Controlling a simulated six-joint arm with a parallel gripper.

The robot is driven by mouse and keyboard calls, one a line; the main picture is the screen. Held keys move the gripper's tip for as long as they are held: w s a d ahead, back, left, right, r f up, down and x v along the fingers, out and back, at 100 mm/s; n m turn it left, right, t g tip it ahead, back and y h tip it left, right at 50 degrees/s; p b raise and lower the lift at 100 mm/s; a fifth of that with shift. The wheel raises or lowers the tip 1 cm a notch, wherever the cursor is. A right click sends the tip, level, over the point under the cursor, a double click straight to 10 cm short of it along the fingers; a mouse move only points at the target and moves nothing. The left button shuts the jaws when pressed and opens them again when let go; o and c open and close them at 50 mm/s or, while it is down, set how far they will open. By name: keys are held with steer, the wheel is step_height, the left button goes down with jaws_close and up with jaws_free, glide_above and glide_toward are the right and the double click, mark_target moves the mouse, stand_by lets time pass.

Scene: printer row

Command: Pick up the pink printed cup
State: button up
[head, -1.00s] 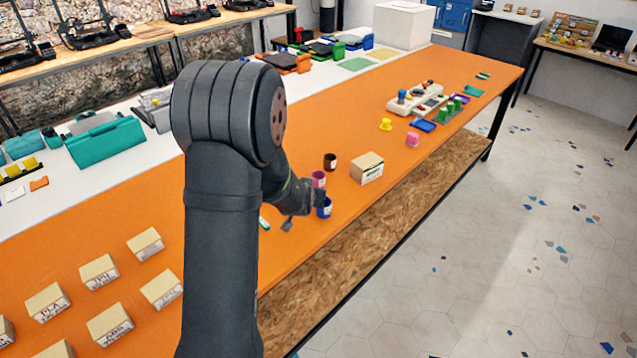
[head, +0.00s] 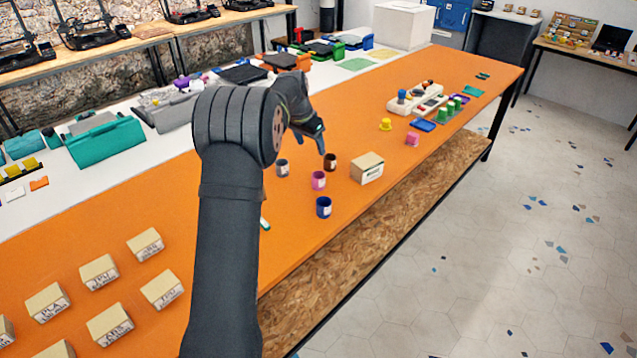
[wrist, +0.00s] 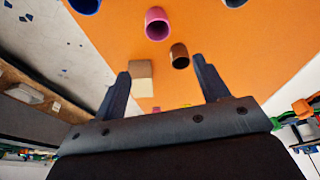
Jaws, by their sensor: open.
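The pink printed cup (head: 318,180) stands upright on the orange table, among a blue cup (head: 323,207), a grey cup (head: 282,168) and a dark brown cup (head: 330,161). My gripper (head: 322,145) is raised above the table, a little beyond the pink cup. In the wrist view my gripper (wrist: 162,82) has its two fingers wide apart with nothing held. There the pink cup (wrist: 157,24) is at the top centre, past the fingertips, and the brown cup (wrist: 179,56) is nearer the fingers.
A cardboard box (head: 367,168) stands right of the cups, near the table's front edge. Several labelled boxes (head: 101,272) stand at the left front. A pink piece (head: 412,138) and a yellow piece (head: 385,125) lie farther back. Bare orange table (head: 330,240) surrounds the cups.

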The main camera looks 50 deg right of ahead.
glide_above(319, 177)
steer(key=s+a, duration=0.1)
steer(key=a, duration=0.1)
step_height(319, 177, down, 11)
steer(key=shift+s+f, duration=0.1)
steer(key=shift+f, duration=0.05)
steer(key=x, duration=0.4)
steer(key=shift+s+a+f, duration=0.1)
steer(key=shift+a+f, duration=0.15)
steer(key=shift+a, duration=0.05)
steer(key=shift+d+f, duration=0.15)
steer(key=shift+f, duration=0.35)
steer(key=shift+c, duration=0.5)
steer(key=c, duration=1)
